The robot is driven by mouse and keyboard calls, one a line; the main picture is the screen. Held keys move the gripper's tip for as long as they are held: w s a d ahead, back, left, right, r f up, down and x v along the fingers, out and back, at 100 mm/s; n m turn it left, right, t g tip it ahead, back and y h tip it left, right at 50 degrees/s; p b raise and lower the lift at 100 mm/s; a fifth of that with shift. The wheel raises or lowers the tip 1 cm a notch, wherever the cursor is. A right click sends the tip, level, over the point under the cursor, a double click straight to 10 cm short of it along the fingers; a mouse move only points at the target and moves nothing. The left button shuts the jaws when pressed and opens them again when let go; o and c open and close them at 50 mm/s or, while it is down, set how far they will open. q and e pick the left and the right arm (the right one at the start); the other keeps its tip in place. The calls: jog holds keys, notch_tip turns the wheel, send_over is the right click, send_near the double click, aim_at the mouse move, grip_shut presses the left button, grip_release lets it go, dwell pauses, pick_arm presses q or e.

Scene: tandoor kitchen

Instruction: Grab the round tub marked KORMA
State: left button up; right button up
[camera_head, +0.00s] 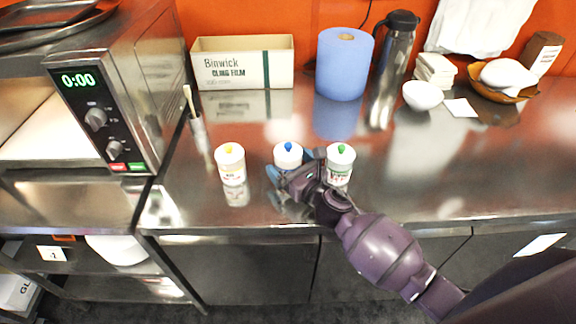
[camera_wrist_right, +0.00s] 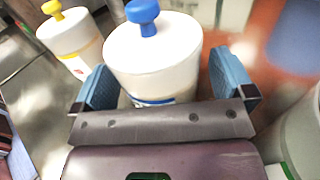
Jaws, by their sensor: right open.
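Three round white tubs stand in a row on the steel counter: one with a yellow knob (camera_head: 230,164), one with a blue knob (camera_head: 288,154), one with a green knob (camera_head: 340,162). I cannot read KORMA on any label. My right gripper (camera_head: 291,168) is open at the blue-knobbed tub and hides its lower part. In the right wrist view, the blue-knobbed tub (camera_wrist_right: 153,62) stands upright between the open blue fingers (camera_wrist_right: 165,82), with gaps visible on the sides. The yellow-knobbed tub (camera_wrist_right: 72,38) is to its left. My left gripper is not in view.
A microwave (camera_head: 125,90) stands at the left. Behind the tubs are a cling film box (camera_head: 243,64), a blue paper roll (camera_head: 344,66) and a steel flask (camera_head: 394,55). A white bowl (camera_head: 422,95) sits further right. The counter's front edge is close to the tubs.

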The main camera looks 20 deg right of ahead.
jog(key=shift+w+a, duration=0.15)
jog(key=shift+w, duration=0.35)
jog(key=c, duration=1.1)
jog(key=shift+r, duration=0.1)
